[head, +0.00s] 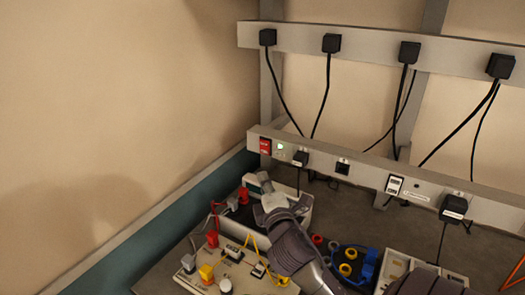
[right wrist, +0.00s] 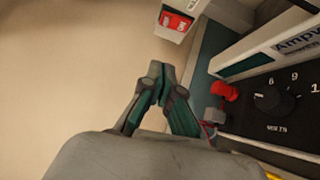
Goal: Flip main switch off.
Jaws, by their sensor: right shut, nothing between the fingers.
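The main switch (head: 265,146) is a red rocker at the left end of the lower grey power strip (head: 325,148). The red switch (right wrist: 178,21) also shows at the top of the right wrist view, on the strip's end. My right gripper (head: 259,181) is below the switch and apart from it, above the bench. In the right wrist view its teal-lined fingers (right wrist: 156,75) meet at the tips and hold nothing. My left gripper is not in view.
Black plugs sit in the strip, and cords hang from an upper rail (head: 370,45). A power supply (right wrist: 275,98) with a dial and a red connector (right wrist: 224,91) stands close to the gripper. A circuit board (head: 235,268) lies in front. The wall at left is bare.

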